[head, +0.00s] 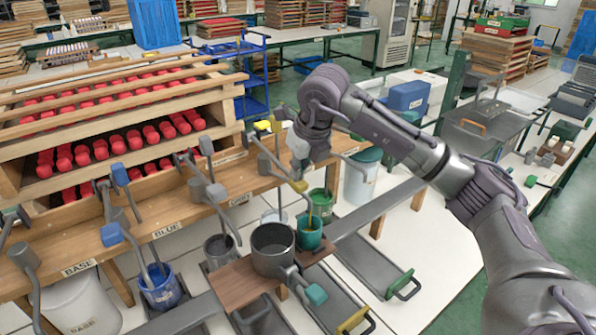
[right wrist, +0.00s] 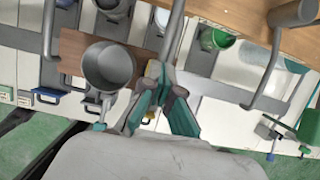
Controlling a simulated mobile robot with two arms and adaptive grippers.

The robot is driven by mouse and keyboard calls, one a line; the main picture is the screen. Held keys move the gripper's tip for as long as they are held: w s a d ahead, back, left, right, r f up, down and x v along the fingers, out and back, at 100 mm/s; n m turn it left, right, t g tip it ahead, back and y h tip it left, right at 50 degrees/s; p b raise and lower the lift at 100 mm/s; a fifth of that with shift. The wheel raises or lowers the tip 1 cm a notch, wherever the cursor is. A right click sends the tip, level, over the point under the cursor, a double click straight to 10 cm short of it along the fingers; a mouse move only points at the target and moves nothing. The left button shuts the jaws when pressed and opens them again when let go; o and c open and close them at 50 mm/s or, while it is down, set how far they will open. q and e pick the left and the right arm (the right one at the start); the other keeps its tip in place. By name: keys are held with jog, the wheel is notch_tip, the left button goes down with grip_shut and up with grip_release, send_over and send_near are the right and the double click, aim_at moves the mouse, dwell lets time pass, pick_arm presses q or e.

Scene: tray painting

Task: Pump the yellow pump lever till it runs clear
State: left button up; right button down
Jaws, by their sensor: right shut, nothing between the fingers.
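The yellow pump lever (head: 298,185) is a grey bar with a yellow end, mounted on the wooden bench. My right gripper (head: 301,168) is shut and empty, pointing down just above the yellow end. A grey pot (head: 273,258) stands beside the teal cup. The liquid at the spout cannot be made out. My left gripper is not in view.
The pot rests on a brown board (head: 231,284). A green bucket (head: 321,200) stands behind the teal cup.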

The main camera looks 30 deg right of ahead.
notch_tip(320, 180, up, 9)
jog(key=p, duration=0.5)
jog(key=shift+r+p, duration=0.2)
jog(key=shift+p, duration=0.15)
jog(key=shift+w, duration=0.1)
